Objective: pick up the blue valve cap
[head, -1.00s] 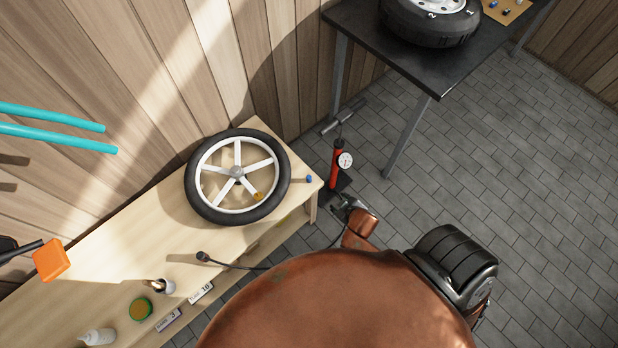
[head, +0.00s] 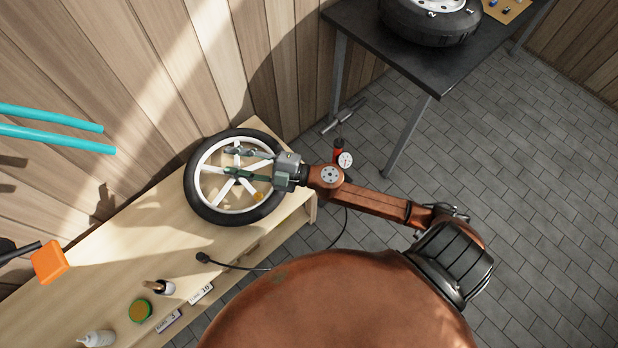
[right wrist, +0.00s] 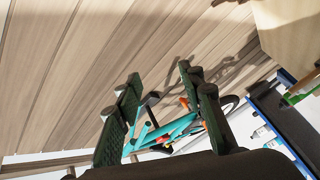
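The blue valve cap does not show in either view now; in the head view my right wrist covers the bench corner where it lay. My right gripper (head: 230,161) is over the spoked wheel (head: 192,194), with its fingers apart and nothing seen between them. It also shows in the right wrist view (right wrist: 160,88), its green-grey fingers spread, facing the wood wall and a teal bike frame. My left gripper is not in view.
A red pump (head: 338,154) stands beyond the bench end.

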